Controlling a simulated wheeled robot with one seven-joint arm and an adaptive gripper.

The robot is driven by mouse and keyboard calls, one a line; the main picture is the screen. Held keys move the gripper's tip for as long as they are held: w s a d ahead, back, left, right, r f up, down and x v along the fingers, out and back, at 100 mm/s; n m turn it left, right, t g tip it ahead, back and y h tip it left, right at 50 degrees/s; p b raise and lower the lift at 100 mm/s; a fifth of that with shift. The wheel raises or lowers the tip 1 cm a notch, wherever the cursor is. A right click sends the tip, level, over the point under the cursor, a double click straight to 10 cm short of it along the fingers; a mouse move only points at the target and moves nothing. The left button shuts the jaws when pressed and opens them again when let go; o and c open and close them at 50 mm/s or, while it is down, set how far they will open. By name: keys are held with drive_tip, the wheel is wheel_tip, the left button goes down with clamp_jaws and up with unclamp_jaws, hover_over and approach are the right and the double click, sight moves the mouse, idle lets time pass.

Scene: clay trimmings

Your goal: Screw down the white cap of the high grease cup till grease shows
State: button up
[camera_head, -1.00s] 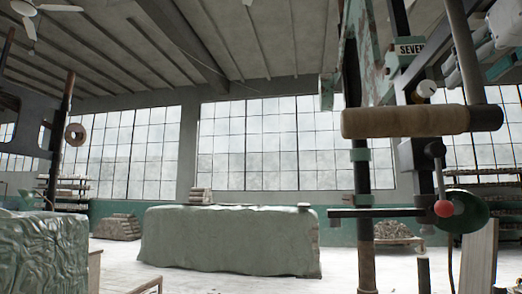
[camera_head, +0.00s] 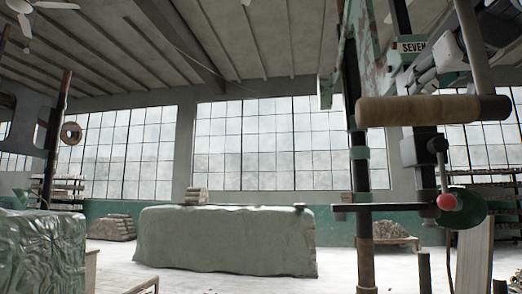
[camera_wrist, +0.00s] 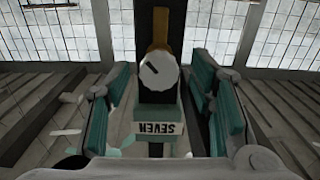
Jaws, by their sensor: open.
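The white cap (camera_wrist: 158,76) of the grease cup shows in the wrist view, round and pale with a dark mark on its face. A brass-coloured part (camera_wrist: 160,35) shows beyond it. The cap lies between the green-padded fingers of my gripper (camera_wrist: 161,68), with a gap on both sides. The SEVEN plate (camera_wrist: 158,128) appears upside down nearer the palm. In the head view, my gripper (camera_head: 438,78) is beside the dark post, right of and below the SEVEN plate (camera_head: 411,46). The cap is hard to make out there, and my gripper partly hides that spot.
A wooden roller handle (camera_head: 430,110) crosses just below my gripper. A green-draped block (camera_head: 225,242) stands further off. Pale floor lies open between.

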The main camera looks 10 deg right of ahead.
drive_tip(key=shift+w+d, duration=0.2)
drive_tip(key=shift+w, duration=0.4)
drive_tip(key=c, duration=1.2)
drive_tip(key=shift+o, duration=0.2)
